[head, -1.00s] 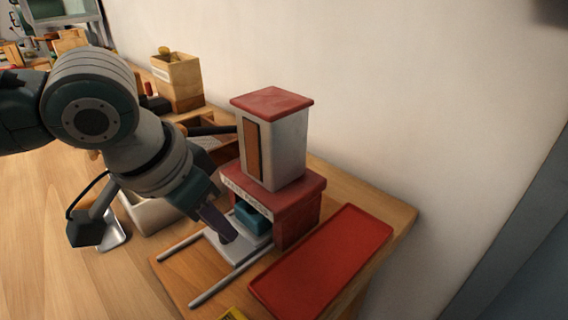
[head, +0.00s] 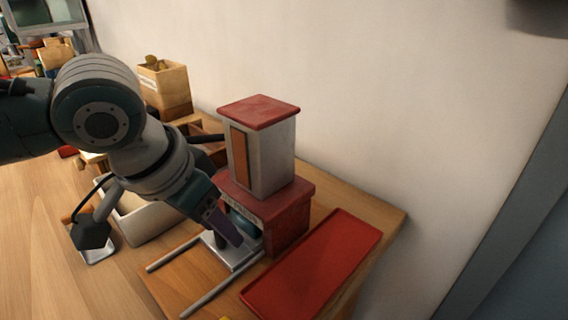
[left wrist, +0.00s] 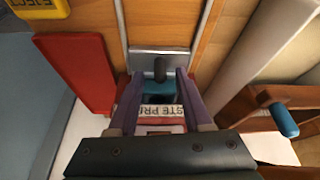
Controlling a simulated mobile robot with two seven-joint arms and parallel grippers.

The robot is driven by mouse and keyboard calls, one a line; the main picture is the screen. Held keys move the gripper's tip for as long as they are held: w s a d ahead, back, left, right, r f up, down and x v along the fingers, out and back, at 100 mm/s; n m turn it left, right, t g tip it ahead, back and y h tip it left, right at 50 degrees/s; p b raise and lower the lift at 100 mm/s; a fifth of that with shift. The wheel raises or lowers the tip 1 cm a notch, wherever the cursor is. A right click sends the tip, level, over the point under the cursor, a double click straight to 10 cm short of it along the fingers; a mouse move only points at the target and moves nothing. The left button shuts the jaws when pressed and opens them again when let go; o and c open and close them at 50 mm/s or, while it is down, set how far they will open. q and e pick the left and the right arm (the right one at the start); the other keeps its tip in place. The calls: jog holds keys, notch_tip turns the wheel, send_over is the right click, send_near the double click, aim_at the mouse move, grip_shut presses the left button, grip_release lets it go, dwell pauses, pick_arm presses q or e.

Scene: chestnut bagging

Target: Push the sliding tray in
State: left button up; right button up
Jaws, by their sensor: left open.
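The sliding tray (head: 222,256) is a grey plate between two rails at the front of the red-and-white press, partly under its red housing (head: 288,222). A teal block on it (head: 243,222) is mostly under the housing. A dark upright knob stands on the tray; it shows in the left wrist view (left wrist: 159,68). My left gripper (head: 232,240) is low over the tray, pointing at the press. In the left wrist view its purple fingers (left wrist: 160,76) are apart, one on either side of the knob. Contact with the knob cannot be told. My right gripper is not in view.
A flat red tray (head: 315,262) lies to the right of the press. A pale bin (head: 148,215) and a wooden box (head: 163,85) stand to the left and behind. Two rails (head: 172,254) stick out towards the front. A wall runs behind.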

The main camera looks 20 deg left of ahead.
pick_arm(q)
jog(key=p+v, duration=0.2)
jog(key=v, duration=0.7)
jog(key=shift+s+r, duration=0.2)
jog(key=shift+r, duration=0.1)
jog(key=shift+a, duration=0.15)
